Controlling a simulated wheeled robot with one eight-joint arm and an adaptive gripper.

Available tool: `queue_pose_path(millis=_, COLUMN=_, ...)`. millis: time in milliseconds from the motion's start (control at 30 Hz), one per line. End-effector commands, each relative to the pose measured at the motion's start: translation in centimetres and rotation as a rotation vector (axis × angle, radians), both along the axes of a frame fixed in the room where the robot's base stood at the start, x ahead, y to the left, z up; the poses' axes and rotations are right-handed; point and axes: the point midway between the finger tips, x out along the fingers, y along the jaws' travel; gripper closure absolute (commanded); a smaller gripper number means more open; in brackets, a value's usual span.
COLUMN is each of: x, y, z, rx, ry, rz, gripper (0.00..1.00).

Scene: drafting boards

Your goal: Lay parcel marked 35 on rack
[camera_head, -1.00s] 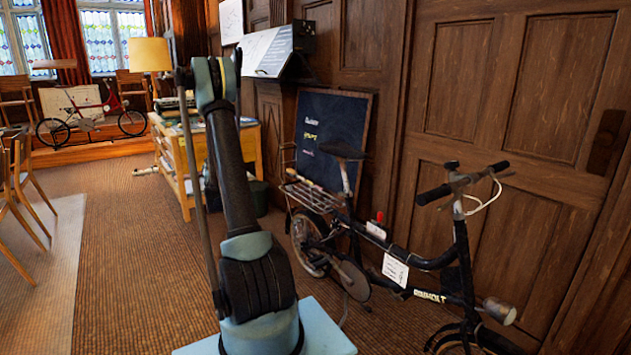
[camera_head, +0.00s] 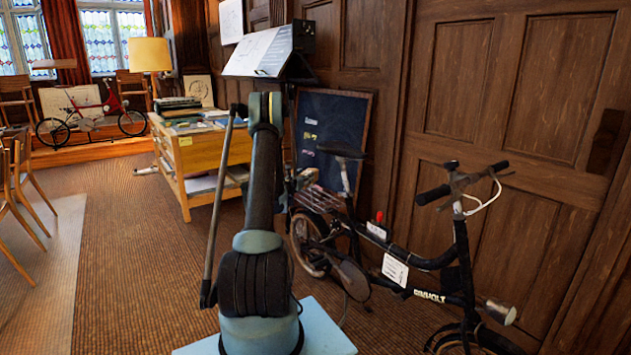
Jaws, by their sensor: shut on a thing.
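My arm (camera_head: 262,190) rises in the middle of the picture and covers most of what lies behind it. My gripper (camera_head: 303,178) shows only as a small, unclear shape just right of the arm, near the bicycle's rear rack. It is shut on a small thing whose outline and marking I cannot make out. The rack (camera_head: 318,199) is a flat metal carrier over the rear wheel of the black bicycle (camera_head: 425,263). I cannot tell whether the held thing touches it. No number 35 is readable.
A wooden cabinet (camera_head: 200,160) with books stands behind my arm to the left. A dark board (camera_head: 335,125) leans on the panelled wall behind the bicycle. A drafting board (camera_head: 260,52) stands above. Chairs (camera_head: 20,185) are at far left. Carpet (camera_head: 130,260) left of my arm is clear.

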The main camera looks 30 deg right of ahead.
Motion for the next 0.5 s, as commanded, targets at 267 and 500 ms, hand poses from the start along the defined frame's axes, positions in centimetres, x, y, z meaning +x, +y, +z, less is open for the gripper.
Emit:
queue_pose_path(millis=267, x=-2.6, y=-4.5, z=-1.2, rx=0.000, ry=0.000, rz=-0.091, gripper=0.94)
queue_pose_path(millis=500, x=-2.7, y=-4.7, z=-2.4, rx=0.000, ry=0.000, rz=-0.096, gripper=0.94)
